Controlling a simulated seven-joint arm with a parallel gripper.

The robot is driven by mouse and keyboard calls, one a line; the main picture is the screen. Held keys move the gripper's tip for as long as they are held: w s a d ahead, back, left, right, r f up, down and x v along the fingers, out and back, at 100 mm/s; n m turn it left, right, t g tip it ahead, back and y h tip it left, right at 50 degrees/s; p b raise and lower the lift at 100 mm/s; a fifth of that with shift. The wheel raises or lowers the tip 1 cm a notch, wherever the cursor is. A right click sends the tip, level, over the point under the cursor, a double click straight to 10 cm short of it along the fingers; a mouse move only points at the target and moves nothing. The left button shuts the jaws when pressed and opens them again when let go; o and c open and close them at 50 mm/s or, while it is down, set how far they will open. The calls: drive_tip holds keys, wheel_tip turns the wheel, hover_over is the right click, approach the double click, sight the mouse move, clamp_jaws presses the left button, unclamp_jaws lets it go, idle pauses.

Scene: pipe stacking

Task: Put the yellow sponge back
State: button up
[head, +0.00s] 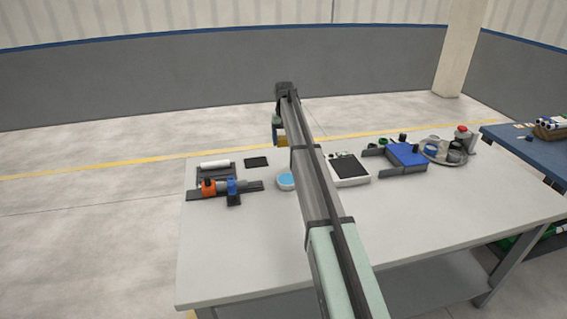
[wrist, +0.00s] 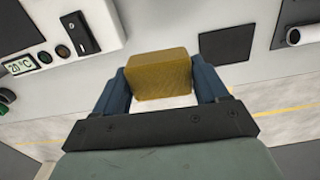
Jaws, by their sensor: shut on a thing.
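The yellow sponge (wrist: 158,75) is a yellow-brown block between the two blue fingers of my gripper (wrist: 160,85) in the wrist view. My gripper is shut on it and holds it above the light grey table. In the head view a small part of the sponge (head: 283,141) shows beside my arm, near the far edge of the table, and my gripper (head: 277,134) is mostly hidden behind the arm. A flat black square pad (head: 256,162) lies on the table to the left; it also shows in the wrist view (wrist: 226,45).
An orange and blue tool (head: 222,188) and a white roll (head: 215,165) are at the left of the table (head: 240,250). A round blue-topped dish (head: 286,181) is by my arm. A white box (head: 350,170), a blue block (head: 406,154) and a round tray (head: 455,161) stand to the right.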

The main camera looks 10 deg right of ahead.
sight(284, 161)
drive_tip(key=shift+n, duration=0.3)
drive_tip(key=shift+w+d+f, duration=0.1)
drive_tip(key=shift+w+f, duration=0.3)
drive_tip(key=shift+f, duration=1.2)
drive_tip(key=shift+w+a+f, duration=0.1)
drive_tip(key=shift+w+f, duration=0.35)
drive_tip(key=shift+f, duration=1.15)
drive_tip(key=shift+w+d+f, duration=0.1)
drive_tip(key=shift+w+f, duration=0.3)
drive_tip(key=shift+f, duration=1.2)
drive_tip(key=shift+f, duration=0.2)
drive_tip(key=o, duration=0.9)
drive_tip(key=shift+r, duration=0.15)
wheel_tip(284, 161, up, 12)
drive_tip(key=shift+r, duration=0.1)
